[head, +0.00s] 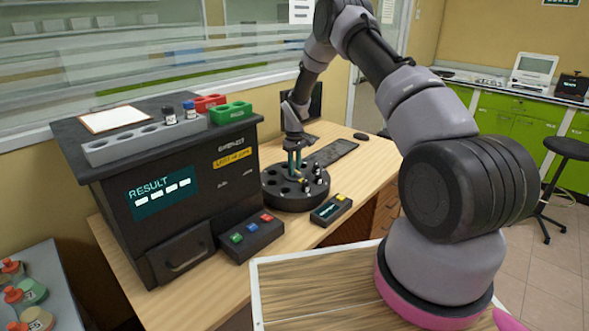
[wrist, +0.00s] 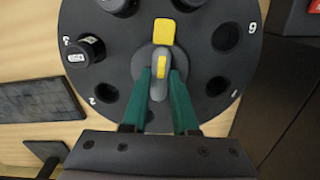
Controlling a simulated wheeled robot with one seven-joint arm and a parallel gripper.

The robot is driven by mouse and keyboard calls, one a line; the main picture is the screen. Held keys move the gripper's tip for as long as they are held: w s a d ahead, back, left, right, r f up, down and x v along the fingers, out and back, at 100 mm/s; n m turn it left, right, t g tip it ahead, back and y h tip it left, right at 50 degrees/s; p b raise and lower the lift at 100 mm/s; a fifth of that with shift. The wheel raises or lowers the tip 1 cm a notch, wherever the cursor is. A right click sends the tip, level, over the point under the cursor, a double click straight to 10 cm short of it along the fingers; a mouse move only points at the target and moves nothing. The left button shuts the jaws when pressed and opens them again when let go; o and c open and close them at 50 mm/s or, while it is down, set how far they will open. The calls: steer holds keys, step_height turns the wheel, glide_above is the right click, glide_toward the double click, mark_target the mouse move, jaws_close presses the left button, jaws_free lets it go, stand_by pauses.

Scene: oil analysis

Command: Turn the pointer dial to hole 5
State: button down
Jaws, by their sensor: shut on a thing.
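The pointer dial is a grey knob (wrist: 160,85) with a yellow mark, at the middle of a round black carousel (wrist: 200,60). A yellow tab (wrist: 163,32) lies just beyond the knob, toward the top of the wrist view. My gripper (wrist: 161,80) has its green fingers shut on the knob, one on each side. Numbers 6 and 2 show on the rim; hole 5's number is not readable. Black-capped vials fill some holes, one of them a vial (wrist: 85,50) at the left. In the head view my gripper (head: 296,162) points down over the carousel (head: 290,202).
A black analyser (head: 165,190) with a RESULT screen stands left of the carousel. A button box (head: 251,236) and a small display box (head: 331,210) sit in front. A keyboard (head: 332,153) lies behind on the wooden desk. The desk's right part is clear.

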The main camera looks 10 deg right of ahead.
mark_target(295, 170)
steer(key=shift+m, duration=1.2)
steer(key=c, duration=0.7)
jaws_free()
steer(key=shift+r, duration=0.1)
step_height(295, 170, up, 11)
steer(key=shift+f, duration=0.2)
